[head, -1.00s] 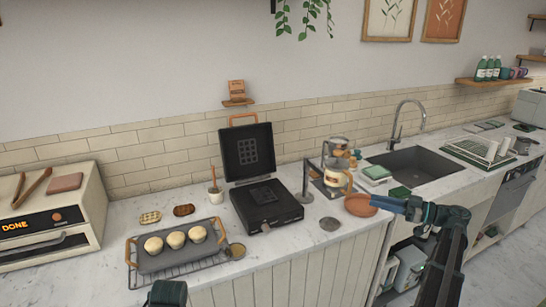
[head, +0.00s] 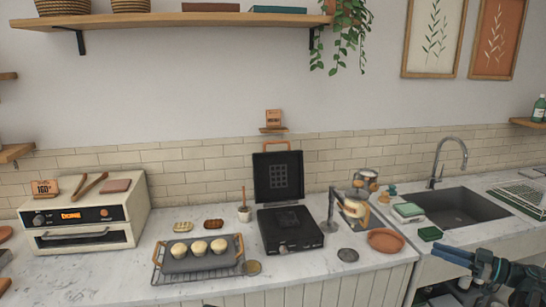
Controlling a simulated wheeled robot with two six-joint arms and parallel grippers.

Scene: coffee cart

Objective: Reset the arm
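My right arm comes in from the lower right. Its gripper (head: 453,256) is over the counter's front edge by the sink and points left. Nothing shows held in it, but the gap between its fingers cannot be made out. My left gripper is not in view; at most a thin dark sliver shows at the bottom edge.
A terracotta plate (head: 386,240) and a green sponge (head: 430,233) lie left of the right gripper, near the sink (head: 458,208). An open waffle maker (head: 289,229), a tray with three muffins (head: 172,262) and a toaster oven (head: 84,222) stand further left.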

